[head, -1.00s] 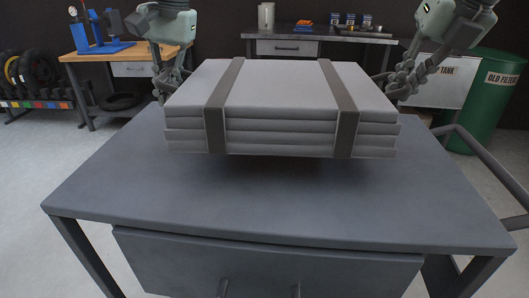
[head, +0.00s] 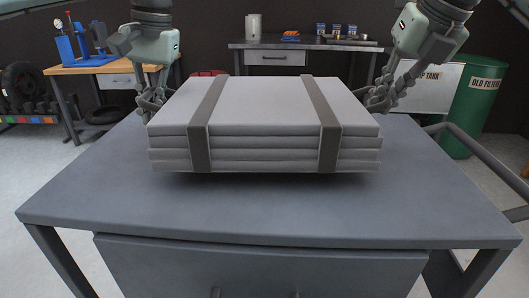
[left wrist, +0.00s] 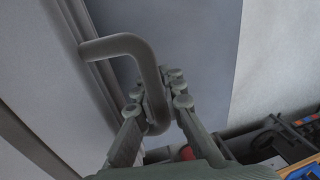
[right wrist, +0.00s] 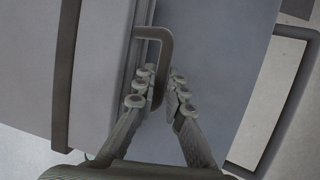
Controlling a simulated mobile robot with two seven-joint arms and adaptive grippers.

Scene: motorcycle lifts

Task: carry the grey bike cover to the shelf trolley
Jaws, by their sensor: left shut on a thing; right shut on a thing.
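The grey bike cover (head: 265,105) is a flat folded stack with two darker straps, level over a dark grey top (head: 270,210). A thin dark shadow lies under its front edge; I cannot tell whether it touches the top. My left gripper (head: 152,98) is shut on the cover's left loop handle, seen in the left wrist view (left wrist: 120,42). My right gripper (head: 378,97) is shut on the right loop handle, seen in the right wrist view (right wrist: 158,34). I cannot tell whether the dark grey top belongs to the shelf trolley.
A tubular bar (head: 480,160) stands at the right side of the grey top. Behind are a wooden bench (head: 85,66), a dark workbench (head: 300,44) and a green oil-filter drum (head: 470,105). The front part of the top is bare.

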